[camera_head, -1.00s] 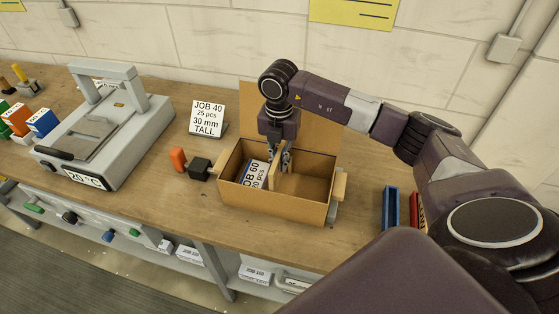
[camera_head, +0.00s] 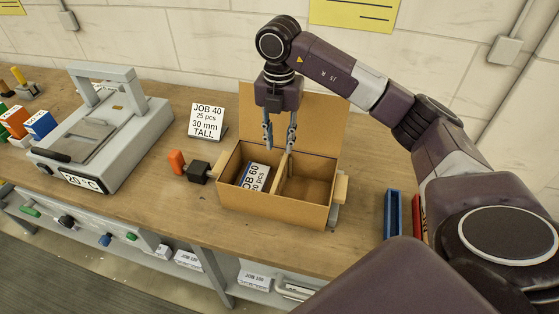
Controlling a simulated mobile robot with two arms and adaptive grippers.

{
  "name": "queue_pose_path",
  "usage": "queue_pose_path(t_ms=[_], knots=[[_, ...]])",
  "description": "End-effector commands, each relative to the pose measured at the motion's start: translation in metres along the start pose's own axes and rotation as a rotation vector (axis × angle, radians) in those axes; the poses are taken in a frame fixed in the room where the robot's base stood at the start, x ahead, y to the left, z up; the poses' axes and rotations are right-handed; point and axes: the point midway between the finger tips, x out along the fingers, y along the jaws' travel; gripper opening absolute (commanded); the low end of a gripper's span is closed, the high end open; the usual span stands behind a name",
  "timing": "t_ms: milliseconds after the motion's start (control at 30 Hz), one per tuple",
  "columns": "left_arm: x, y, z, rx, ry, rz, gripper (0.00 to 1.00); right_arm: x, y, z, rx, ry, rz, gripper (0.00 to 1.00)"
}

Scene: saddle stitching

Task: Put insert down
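The insert (camera_head: 280,183) is a thin cardboard divider standing in the open cardboard box (camera_head: 268,209). It splits the box into a left and a right compartment. My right gripper (camera_head: 279,147) points down above the box, with its two fingers spread apart and nothing between them. Its right finger hangs close to the top of the insert; I cannot tell whether they touch. A white and blue label block marked JOB 60 (camera_head: 254,178) lies in the left compartment. The right compartment looks empty. My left gripper is not in view.
The box's lid (camera_head: 318,123) stands up behind it. A JOB 40 sign (camera_head: 207,120), a black block with an orange end (camera_head: 198,171) and a grey machine (camera_head: 130,135) are to the left. Blue and red bins (camera_head: 392,214) stand to the right. Bench is clear in front.

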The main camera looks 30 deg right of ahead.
Motion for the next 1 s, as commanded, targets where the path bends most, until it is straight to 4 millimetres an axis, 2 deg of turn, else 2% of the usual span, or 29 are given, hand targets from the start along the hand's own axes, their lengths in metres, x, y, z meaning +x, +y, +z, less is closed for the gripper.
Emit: queue_pose_path(t_ms=[100,300,1000], knots=[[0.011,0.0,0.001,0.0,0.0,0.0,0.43,-0.021,0.001,0.0,0.0,-0.002,0.004,0.27],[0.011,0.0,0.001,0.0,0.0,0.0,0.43,-0.042,0.0,0.0,0.001,0.0,0.0,0.27],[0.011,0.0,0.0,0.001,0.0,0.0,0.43,-0.046,0.0,0.0,0.001,0.001,-0.001,0.27]])
